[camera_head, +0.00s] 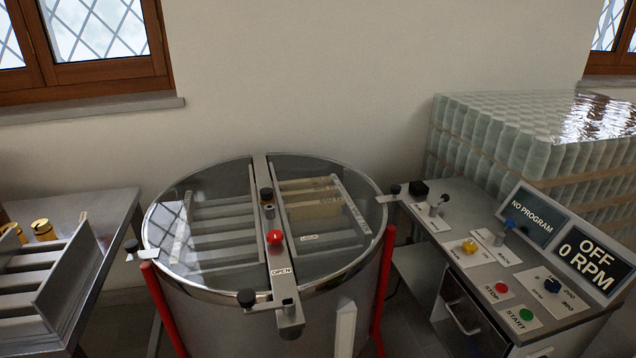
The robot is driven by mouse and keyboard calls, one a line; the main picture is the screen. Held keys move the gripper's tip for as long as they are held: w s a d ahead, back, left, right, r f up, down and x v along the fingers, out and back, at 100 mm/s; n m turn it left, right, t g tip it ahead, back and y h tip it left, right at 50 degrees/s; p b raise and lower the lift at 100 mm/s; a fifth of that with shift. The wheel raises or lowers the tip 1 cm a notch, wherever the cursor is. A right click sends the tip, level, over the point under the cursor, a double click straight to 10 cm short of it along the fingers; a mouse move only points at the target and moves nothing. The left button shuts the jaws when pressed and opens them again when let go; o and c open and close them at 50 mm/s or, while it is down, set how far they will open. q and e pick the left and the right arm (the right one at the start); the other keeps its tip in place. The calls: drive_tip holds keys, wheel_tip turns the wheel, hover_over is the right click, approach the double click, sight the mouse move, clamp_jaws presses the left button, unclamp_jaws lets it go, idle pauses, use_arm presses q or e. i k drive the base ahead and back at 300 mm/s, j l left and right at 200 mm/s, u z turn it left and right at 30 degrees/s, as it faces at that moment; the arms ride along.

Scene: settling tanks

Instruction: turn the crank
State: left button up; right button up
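A round steel drum (200,294) with a clear lid stands in the middle. A metal bar (262,178) crosses its top. On the bar is a small upright part with a black knob (265,194); I cannot tell whether this is the crank. A red knob (275,237) sits nearer on the bar, between labels reading LOCK and OPEN. Black knobs (246,298) also sit around the rim. Frames of pale slats (310,196) show through the lid. Neither of my grippers is in view.
At right, a control desk (462,249) carries switches, a red STOP button (501,289), a green START button (526,314) and a screen reading OFF, 0 RPM (592,262). Stacked jars (530,135) stand behind it. A metal table (95,212) with a slotted rack (40,280) is at left.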

sight(245, 297)
drive_tip(key=i+l+u, duration=0.15)
drive_tip(key=l, duration=0.2)
drive_tip(key=i+l+u, duration=0.15)
drive_tip(key=l, duration=0.25)
drive_tip(key=l+u, duration=0.15)
drive_tip(key=l, duration=0.2)
drive_tip(key=i+l+u, duration=0.1)
drive_tip(key=i, duration=0.2)
drive_tip(key=i+l, duration=0.25)
drive_tip(key=k+j+u, duration=0.15)
drive_tip(key=u, duration=0.9)
